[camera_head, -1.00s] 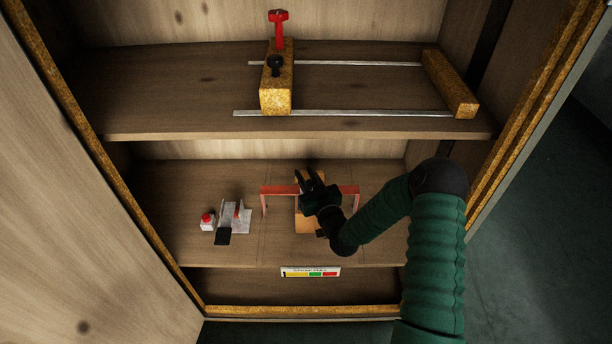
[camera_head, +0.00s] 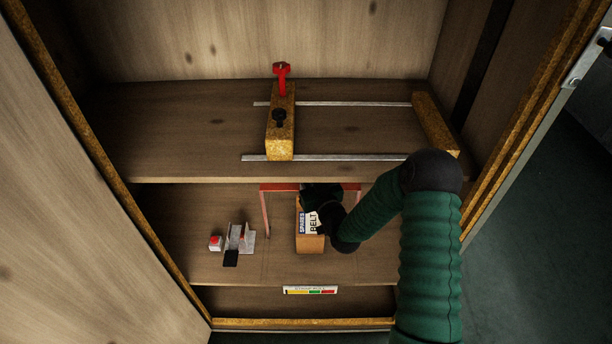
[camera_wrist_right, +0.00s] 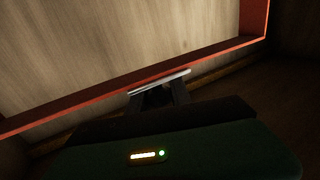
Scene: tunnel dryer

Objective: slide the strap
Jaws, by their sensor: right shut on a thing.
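My right gripper (camera_head: 318,192) reaches in from the right over the lower shelf, at the top bar of a red frame (camera_head: 266,213). Below it lies a tan box (camera_head: 311,244) with a white label reading "SPARES BELT", partly covered by the gripper. In the right wrist view the gripper's fingers (camera_wrist_right: 160,92) are shut on a thin pale strip (camera_wrist_right: 162,81); I cannot tell for sure that this is the strap. The red frame's bar (camera_wrist_right: 85,98) runs slantwise just behind it. My left gripper is not in view.
Left on the lower shelf are a metal bracket (camera_head: 243,238) with a black tab and a small white box with a red button (camera_head: 215,243). The upper shelf (camera_head: 190,130) overhangs, carrying a wooden block (camera_head: 280,140) with a red knob and metal rails.

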